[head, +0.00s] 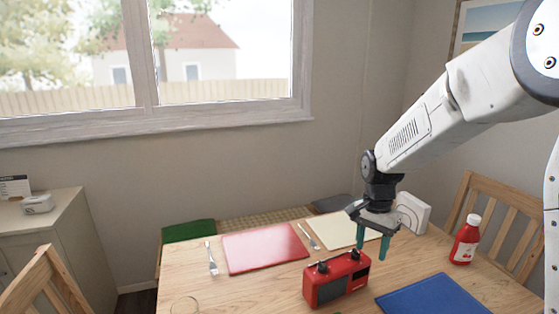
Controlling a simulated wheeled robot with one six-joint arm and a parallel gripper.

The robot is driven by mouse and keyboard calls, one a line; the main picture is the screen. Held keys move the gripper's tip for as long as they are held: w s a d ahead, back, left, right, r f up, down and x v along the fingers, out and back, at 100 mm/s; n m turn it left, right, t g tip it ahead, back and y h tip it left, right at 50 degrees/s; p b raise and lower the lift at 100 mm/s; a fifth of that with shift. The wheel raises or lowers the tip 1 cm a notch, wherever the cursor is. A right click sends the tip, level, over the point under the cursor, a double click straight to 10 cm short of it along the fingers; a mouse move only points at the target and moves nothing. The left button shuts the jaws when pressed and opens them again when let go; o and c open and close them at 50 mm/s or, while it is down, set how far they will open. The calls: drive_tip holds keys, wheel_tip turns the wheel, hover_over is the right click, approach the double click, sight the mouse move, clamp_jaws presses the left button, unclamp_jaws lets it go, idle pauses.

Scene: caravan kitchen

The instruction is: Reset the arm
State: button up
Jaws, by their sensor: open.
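My arm reaches in from the right in the head view, bent down over a wooden table. My gripper (373,243) points down with its two teal fingers apart and nothing between them. It hangs just behind and to the right of a red radio-like box (336,284) with dark knobs on top. From this view I cannot tell how high the fingertips are above the table.
The table (275,288) holds a red placemat (264,247), a cream placemat (340,231), a blue placemat (432,297), forks (212,258) and a red bottle (466,240). A white object (412,212) stands behind my gripper. Wooden chairs (48,285) flank the table.

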drive_tip(key=s+d+r+n, duration=0.1)
drive_tip(key=s+r+n, duration=0.2)
drive_tip(key=s, duration=0.7)
drive_tip(key=s+r+n+t, duration=0.1)
drive_tip(key=s+r+n, duration=0.2)
drive_tip(key=s, duration=0.7)
drive_tip(key=s+d+r+n+t, duration=0.1)
drive_tip(key=s+r+n, duration=0.2)
drive_tip(key=s+r, duration=0.4)
drive_tip(key=s, duration=0.3)
drive_tip(key=shift+s+d+n, duration=0.3)
drive_tip(key=shift+s+d, duration=0.05)
drive_tip(key=shift+r, duration=0.1)
